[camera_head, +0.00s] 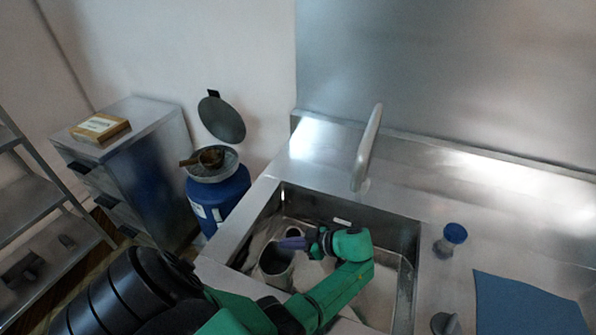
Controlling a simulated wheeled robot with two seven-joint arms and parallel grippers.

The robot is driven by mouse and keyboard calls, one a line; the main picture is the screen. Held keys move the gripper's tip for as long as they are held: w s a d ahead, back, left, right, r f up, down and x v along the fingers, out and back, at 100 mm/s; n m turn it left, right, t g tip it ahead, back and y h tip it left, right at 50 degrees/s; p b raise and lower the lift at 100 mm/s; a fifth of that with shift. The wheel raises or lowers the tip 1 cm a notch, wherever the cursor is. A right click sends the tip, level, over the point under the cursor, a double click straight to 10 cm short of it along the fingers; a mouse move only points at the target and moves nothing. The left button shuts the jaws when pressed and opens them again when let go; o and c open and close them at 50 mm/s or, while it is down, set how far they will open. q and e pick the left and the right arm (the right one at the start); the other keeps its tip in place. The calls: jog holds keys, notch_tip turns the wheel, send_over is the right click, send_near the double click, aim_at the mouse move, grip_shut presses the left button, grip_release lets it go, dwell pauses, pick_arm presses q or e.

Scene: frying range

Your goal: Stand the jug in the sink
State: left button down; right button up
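A grey jug (277,268) is inside the steel sink (407,240), at the left part of the basin. Its dark round mouth faces up, and it looks roughly upright. My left gripper (291,243) reaches into the sink from the right of the jug, its purple-grey fingertips at the jug's upper right rim. The fingers are small and seen edge-on, so I cannot tell whether they grip the rim or only touch it. The jug's handle and base are not clearly visible. My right gripper is not in view.
A tall faucet (367,150) rises behind the sink. A blue-capped container (453,238) and a blue cloth (527,304) are on the counter to the right. A blue barrel (219,197) and a drawer cabinet (150,150) stand left of the counter.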

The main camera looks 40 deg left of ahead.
aim_at(286, 251)
pick_arm(q)
notch_tip(286, 251, down, 4)
jog(key=shift+f, duration=0.15)
jog(key=shift+b, duration=0.3)
jog(key=c, duration=1.5)
grip_release()
jog(key=shift+f, duration=0.15)
jog(key=o, duration=0.4)
jog(key=shift+o, duration=0.2)
